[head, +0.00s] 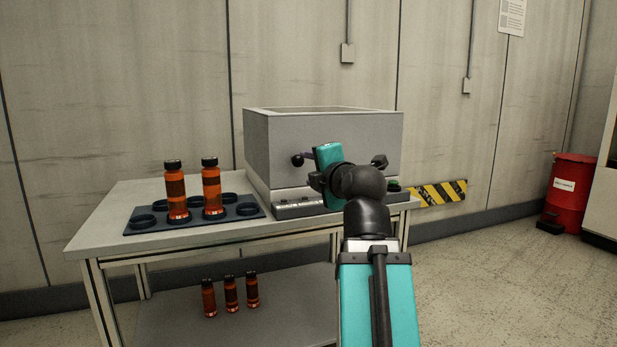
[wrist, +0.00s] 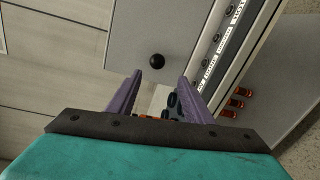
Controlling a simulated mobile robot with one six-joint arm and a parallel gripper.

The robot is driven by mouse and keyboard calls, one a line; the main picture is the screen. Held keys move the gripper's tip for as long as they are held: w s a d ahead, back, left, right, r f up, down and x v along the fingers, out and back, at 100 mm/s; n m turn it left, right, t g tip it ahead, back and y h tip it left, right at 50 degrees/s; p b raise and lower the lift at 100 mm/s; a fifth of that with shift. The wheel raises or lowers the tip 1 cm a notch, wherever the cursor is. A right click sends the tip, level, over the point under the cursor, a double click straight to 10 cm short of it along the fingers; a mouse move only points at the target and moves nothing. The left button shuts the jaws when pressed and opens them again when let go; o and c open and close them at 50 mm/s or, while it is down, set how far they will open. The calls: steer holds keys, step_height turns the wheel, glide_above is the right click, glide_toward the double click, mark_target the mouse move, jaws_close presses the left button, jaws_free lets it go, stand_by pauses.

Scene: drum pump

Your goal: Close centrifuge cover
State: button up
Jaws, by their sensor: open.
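The centrifuge (head: 262,150) is a grey box on the table. Its cover (wrist: 128,30) has a flat grey front with a round black knob (wrist: 157,61). In the head view the knob (head: 297,160) shows just left of my gripper (head: 309,157). In the wrist view my gripper (wrist: 159,76) has its two purple fingers apart, with nothing between them. The knob appears just beyond the fingertips, roughly centred in the gap; contact is not visible. My arm hides the right part of the centrifuge front.
A dark rack (head: 190,226) left of the centrifuge holds two orange bottles (head: 176,196). Several orange bottles (head: 231,292) stand on the lower shelf. A labelled control strip (head: 299,203) runs below the cover. A red drum (head: 570,190) stands far right.

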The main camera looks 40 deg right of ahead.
steer(key=shift+b+v, duration=0.5)
steer(key=shift+v, duration=0.35)
steer(key=shift+f, duration=0.1)
